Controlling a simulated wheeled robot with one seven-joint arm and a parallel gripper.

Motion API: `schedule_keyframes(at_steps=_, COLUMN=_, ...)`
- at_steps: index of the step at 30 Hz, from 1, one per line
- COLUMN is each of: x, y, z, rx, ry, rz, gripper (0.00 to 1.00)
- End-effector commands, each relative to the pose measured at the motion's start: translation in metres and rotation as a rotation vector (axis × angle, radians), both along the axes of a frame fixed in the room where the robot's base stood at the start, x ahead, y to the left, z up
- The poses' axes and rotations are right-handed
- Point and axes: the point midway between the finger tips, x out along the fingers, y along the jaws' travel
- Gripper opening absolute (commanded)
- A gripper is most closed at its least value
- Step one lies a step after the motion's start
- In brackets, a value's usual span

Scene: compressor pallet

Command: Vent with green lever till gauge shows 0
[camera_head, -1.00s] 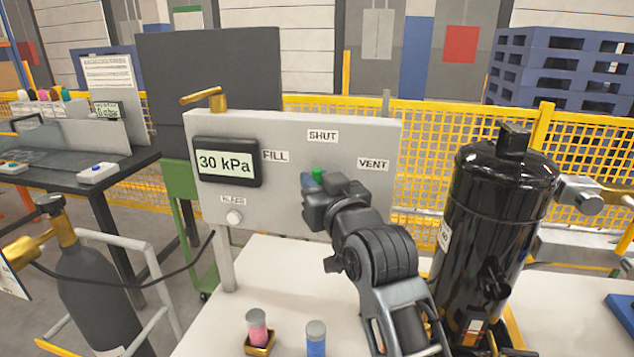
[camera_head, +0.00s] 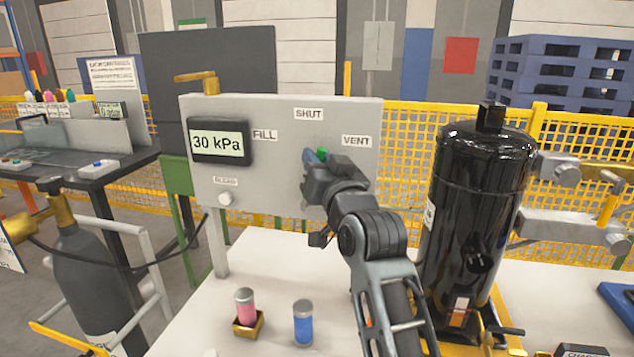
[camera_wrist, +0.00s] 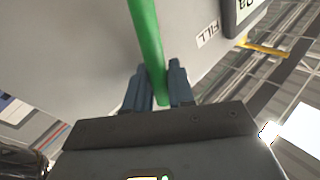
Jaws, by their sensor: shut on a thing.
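The grey panel (camera_head: 270,180) carries a gauge (camera_head: 218,142) that reads 30 kPa. Its labels read FILL (camera_head: 265,135), SHUT (camera_head: 309,114) and VENT (camera_head: 356,141). The green lever (camera_wrist: 147,40) runs between the fingers in the wrist view; only a small green bit (camera_head: 322,153) shows in the head view, below SHUT and left of VENT. My gripper (camera_wrist: 160,88) is shut on the green lever, in front of the panel. My gripper hides most of the lever in the head view, so its exact angle is unclear.
A pink vial (camera_head: 245,306) in a small holder and a blue vial (camera_head: 303,322) stand in front of the panel. A grey gas cylinder (camera_head: 90,275) stands at left.

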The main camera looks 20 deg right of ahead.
Motion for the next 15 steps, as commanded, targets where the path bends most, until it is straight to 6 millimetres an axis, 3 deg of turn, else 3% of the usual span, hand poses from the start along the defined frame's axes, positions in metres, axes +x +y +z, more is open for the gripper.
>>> schedule_keyframes(at_steps=1, x=-0.002, y=-0.005, z=-0.01, rx=0.035, ry=-0.031, rz=-0.002, gripper=0.0)
schedule_keyframes(at_steps=15, x=-0.021, y=-0.029, z=-0.026, rx=0.335, ry=-0.248, rz=-0.001, gripper=0.0)
